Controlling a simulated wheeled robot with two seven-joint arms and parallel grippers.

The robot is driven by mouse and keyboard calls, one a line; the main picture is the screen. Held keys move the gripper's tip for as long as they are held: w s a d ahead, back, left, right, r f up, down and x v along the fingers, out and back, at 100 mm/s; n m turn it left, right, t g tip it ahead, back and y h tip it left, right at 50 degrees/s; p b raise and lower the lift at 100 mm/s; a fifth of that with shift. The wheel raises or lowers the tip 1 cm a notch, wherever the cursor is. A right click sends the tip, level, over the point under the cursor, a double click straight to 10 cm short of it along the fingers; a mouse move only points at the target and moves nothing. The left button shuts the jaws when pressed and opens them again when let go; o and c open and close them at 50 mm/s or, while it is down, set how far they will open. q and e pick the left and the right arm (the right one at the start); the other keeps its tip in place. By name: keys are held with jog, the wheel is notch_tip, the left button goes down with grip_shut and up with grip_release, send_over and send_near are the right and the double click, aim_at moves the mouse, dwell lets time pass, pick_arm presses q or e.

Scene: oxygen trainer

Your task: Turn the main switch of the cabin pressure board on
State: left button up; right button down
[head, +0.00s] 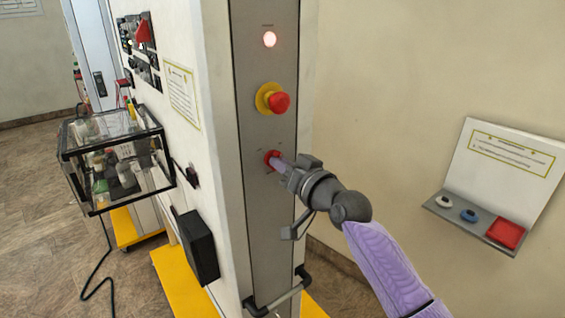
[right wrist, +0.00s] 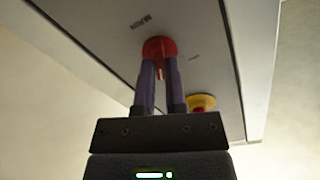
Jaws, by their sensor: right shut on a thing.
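The main switch (head: 270,158) is a red rotary knob on the grey front panel (head: 262,215) of the cabin pressure board. It sits below the red and yellow emergency button (head: 274,100). My right gripper (head: 280,163) is at the knob with its fingers shut on it. In the right wrist view the red switch (right wrist: 158,47) shows between the purple fingertips of my right gripper (right wrist: 159,60), beside the printed word MAIN. My left gripper is not in view.
A clear case (head: 112,160) with equipment stands out from the board's left side. A black box (head: 198,247) is below it.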

jog(key=shift+m+p, duration=0.45)
jog(key=shift+m, duration=1.65)
jog(key=c, duration=0.7)
grip_release()
jog(key=v, duration=1)
